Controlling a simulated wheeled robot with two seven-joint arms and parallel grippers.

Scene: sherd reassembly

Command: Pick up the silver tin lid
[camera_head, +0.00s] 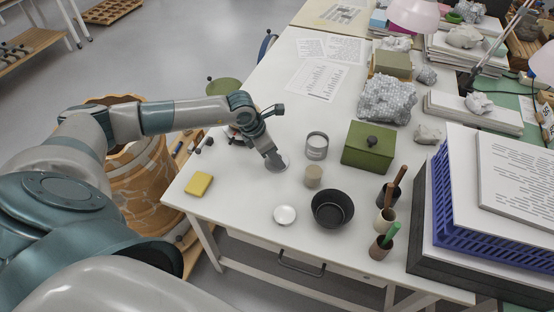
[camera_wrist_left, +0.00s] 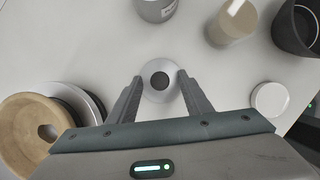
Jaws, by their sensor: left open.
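The silver tin lid (camera_head: 276,163) is a round, pale grey disc lying flat on the white table. In the left wrist view the lid (camera_wrist_left: 160,80) shows a dark round knob or spot at its centre. My left gripper (camera_head: 271,156) comes down over it. In the wrist view the left gripper (camera_wrist_left: 160,82) is open, one finger on each side of the lid. I cannot tell whether the fingers touch its rim. An open silver tin (camera_head: 317,146) with a label stands just beyond; it also shows in the wrist view (camera_wrist_left: 156,8). My right gripper is not in view.
Nearby are a beige cylinder (camera_head: 313,176), a black bowl (camera_head: 332,208), a small shiny disc (camera_head: 285,215), a yellow sponge-like block (camera_head: 199,184) and a green box (camera_head: 368,147). The front-left table has free room.

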